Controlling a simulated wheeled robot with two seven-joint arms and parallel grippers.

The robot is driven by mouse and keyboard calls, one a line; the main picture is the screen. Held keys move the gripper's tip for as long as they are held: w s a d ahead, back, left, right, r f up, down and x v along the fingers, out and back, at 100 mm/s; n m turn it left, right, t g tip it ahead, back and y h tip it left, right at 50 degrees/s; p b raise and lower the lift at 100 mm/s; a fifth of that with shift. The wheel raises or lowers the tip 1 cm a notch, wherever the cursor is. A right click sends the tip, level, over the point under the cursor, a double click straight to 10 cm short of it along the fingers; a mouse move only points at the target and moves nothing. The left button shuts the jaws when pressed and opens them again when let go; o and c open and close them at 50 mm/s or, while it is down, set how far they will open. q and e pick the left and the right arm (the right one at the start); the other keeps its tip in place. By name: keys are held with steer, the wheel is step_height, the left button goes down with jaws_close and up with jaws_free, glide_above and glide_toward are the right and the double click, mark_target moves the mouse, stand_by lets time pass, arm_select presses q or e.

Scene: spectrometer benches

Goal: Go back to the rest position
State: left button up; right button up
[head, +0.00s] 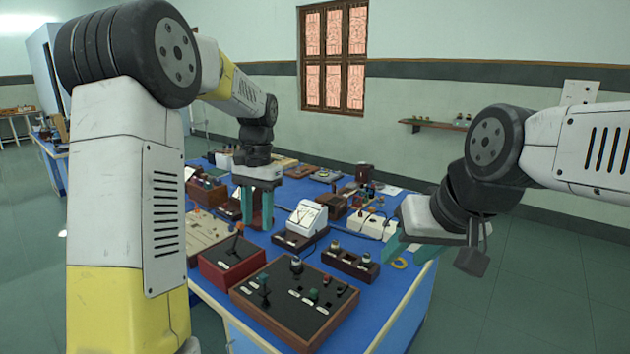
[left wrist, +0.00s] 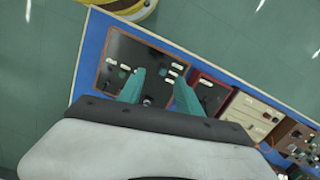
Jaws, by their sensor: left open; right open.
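My left gripper (head: 257,208) hangs over the blue bench, its teal fingers pointing down, open with nothing between them. In the left wrist view its two fingers (left wrist: 160,92) are spread apart above the bench, with a dark panel box beyond them. My right gripper (head: 408,240) is at the bench's right edge, its teal fingers pointing left and downward. It is open and I see nothing held in it. The right gripper's fingers are partly hidden by its own wrist.
The blue bench (head: 378,300) carries a dark panel box (head: 296,303), a red-sided box (head: 232,262), a white meter (head: 306,218), a dark two-terminal block (head: 350,264) and a yellow ring (head: 399,263). Open floor (head: 530,290) lies to the right. A wall shelf (head: 436,126) is behind.

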arm_select(q)
steer(key=s+r+n+t+h, duration=0.1)
steer(key=s+r+n+t, duration=0.1)
steer(key=s, duration=0.9)
steer(key=s+r+n+t+h, duration=0.1)
steer(key=s+t, duration=0.4)
steer(key=s, duration=0.6)
step_height(320, 180, up, 3)
steer(key=shift+s+f+n+h, duration=0.25)
steer(key=shift+n+h, duration=0.15)
steer(key=shift+n, duration=0.4)
